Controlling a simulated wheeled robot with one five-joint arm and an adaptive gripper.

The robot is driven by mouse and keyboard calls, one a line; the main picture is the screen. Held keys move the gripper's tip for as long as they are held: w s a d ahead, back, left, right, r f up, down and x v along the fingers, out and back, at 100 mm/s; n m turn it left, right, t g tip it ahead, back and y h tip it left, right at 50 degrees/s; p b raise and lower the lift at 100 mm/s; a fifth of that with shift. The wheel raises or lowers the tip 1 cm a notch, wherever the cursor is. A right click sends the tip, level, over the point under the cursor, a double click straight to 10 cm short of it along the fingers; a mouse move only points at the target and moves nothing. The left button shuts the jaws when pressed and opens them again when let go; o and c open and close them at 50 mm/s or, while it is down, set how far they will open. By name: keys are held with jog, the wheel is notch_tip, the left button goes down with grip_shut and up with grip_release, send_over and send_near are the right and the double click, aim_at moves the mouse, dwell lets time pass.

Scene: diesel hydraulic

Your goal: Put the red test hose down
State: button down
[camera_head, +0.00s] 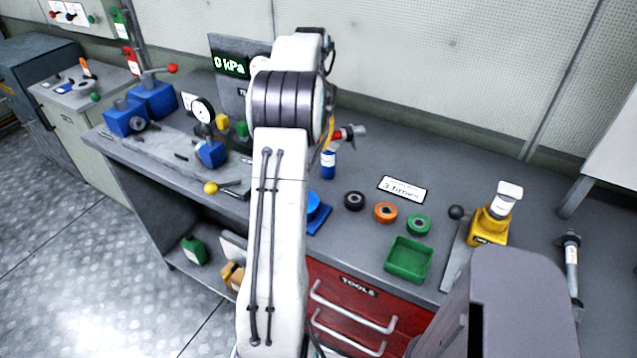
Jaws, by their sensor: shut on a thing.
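My arm rises through the middle of the view, and its upper joints hide my gripper and whatever is in it. A small red piece with a grey and dark fitting (350,132) shows just right of my arm's dark-banded joint. It may be part of the red test hose, but I cannot tell. No full length of hose is visible. I cannot see whether the red piece touches my gripper or the bench.
The grey workbench (350,233) holds a blue bottle (328,160), black, orange and green rings (418,224), a green tray (408,259) and a yellow device (490,228). A dial gauge (203,110) and blue blocks stand left. A display (231,64) reads 0 kPa.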

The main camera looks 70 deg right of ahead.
notch_tip(320, 180, down, 9)
jog(key=p, duration=0.5)
jog(key=shift+r, duration=0.1)
jog(key=shift+f+p, duration=0.3)
jog(key=shift+f, duration=1.9)
jog(key=c, duration=1.2)
grip_release()
jog(key=shift+f, duration=0.1)
jog(key=shift+c, duration=0.2)
